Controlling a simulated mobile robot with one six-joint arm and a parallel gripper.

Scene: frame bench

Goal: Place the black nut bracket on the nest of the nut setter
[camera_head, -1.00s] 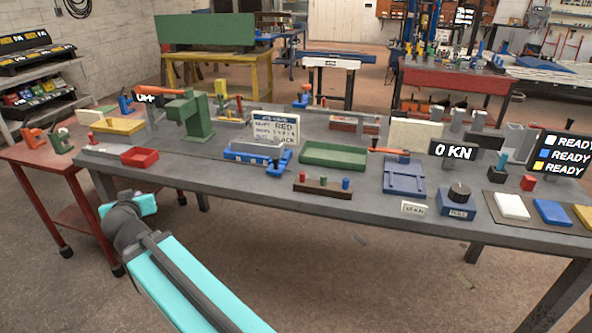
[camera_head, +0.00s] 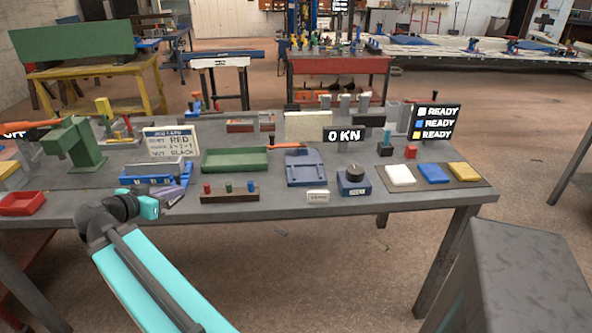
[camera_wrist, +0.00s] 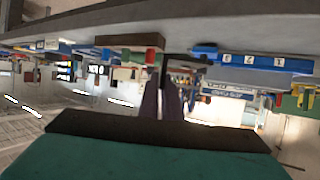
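My gripper (camera_head: 174,197) is at the front edge of the bench in the head view, in front of the blue fixture (camera_head: 150,172). I cannot tell whether that strip is a gap or a thin held part. I cannot make out the black nut bracket. A green C-shaped machine (camera_head: 78,147) stands at the left of the bench with an orange tool and an OFF display (camera_head: 14,134) nearby. I cannot tell whether it is the nut setter, and its nest is not clear.
The grey bench (camera_head: 285,208) also carries a green tray (camera_head: 235,160), a peg block (camera_head: 230,196), a blue plate fixture (camera_head: 305,167), a knob box (camera_head: 354,181) and a red bin (camera_head: 21,203). A grey block (camera_head: 515,270) stands at the front right. Bare floor lies before the bench.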

